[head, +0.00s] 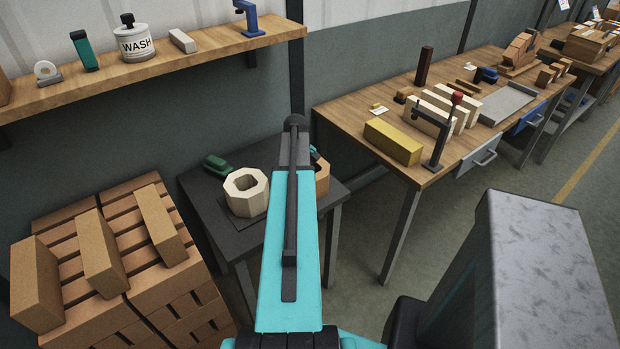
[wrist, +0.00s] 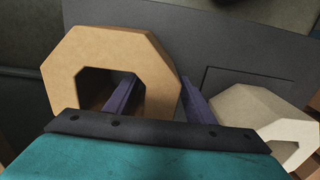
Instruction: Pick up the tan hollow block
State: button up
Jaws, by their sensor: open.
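The tan hollow block (wrist: 108,50) is an octagonal ring in the left half of the wrist view. In the head view the tan block (head: 323,180) is mostly hidden behind my arm on a small dark table (head: 232,232). My gripper (wrist: 158,82) is open, with two purple fingers. In the wrist view its left finger overlaps the block's opening and its right finger lies just outside the block's right side, so the right wall shows between them. I cannot tell how deep the fingers reach or whether they touch it.
A cream hollow block (head: 246,192) stands left of my arm on the same table, and right of my fingers in the wrist view (wrist: 262,120). A green object (head: 216,163) lies behind it. Stacked bricks (head: 100,250) stand left, and a wooden workbench (head: 350,110) stands right.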

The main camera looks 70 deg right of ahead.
grip_shut()
dwell(0.3)
jog(key=shift+r, duration=0.1)
dwell(1.1)
